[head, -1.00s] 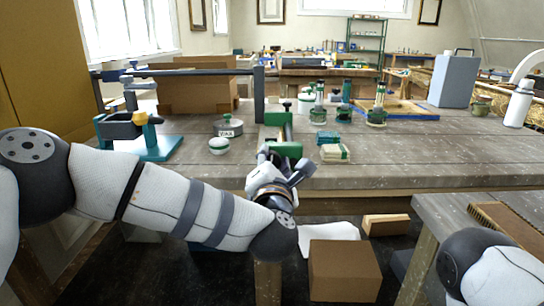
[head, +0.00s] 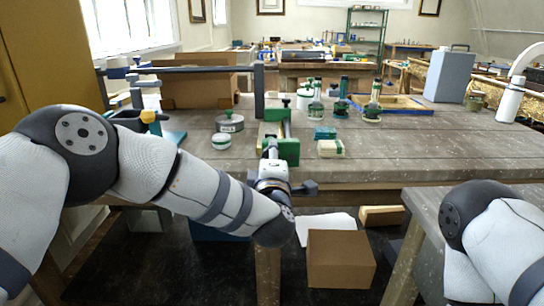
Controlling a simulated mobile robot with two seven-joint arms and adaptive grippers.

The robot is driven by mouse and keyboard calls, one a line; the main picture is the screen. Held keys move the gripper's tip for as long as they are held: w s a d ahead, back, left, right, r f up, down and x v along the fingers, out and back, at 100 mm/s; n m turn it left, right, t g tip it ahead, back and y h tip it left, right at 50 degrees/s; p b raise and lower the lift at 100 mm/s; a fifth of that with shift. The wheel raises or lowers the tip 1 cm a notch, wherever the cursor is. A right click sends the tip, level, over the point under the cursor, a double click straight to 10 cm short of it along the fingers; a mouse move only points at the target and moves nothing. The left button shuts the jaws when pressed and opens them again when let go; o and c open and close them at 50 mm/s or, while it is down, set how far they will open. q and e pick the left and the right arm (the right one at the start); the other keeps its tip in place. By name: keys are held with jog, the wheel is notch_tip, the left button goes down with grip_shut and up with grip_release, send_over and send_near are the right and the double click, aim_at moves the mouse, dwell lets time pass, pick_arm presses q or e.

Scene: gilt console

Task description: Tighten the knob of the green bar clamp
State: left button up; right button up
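The green bar clamp (head: 288,151) is at the front edge of the long wooden workbench, in the middle of the head view. Its green body runs back from the edge over the bench top. My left gripper (head: 270,148) is right at the clamp's near end, in front of its left part, and points away from me. The fingers are small and partly merge with the clamp, so I cannot tell whether they are open or closed, or touching it. The knob is not clearly visible. My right arm shows at the lower right, but its gripper is out of view.
A round green-lidded tin (head: 230,122) and a smaller jar (head: 221,141) stand left of the clamp. Small boxes (head: 330,148) and green-capped bottles (head: 315,108) stand to its right. The right part of the workbench (head: 440,150) is clear. A cardboard box (head: 340,258) is below.

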pick_arm(q)
jog(key=shift+s+f+m, duration=0.1)
jog(key=shift+f+m, duration=0.15)
jog(key=shift+m, duration=0.15)
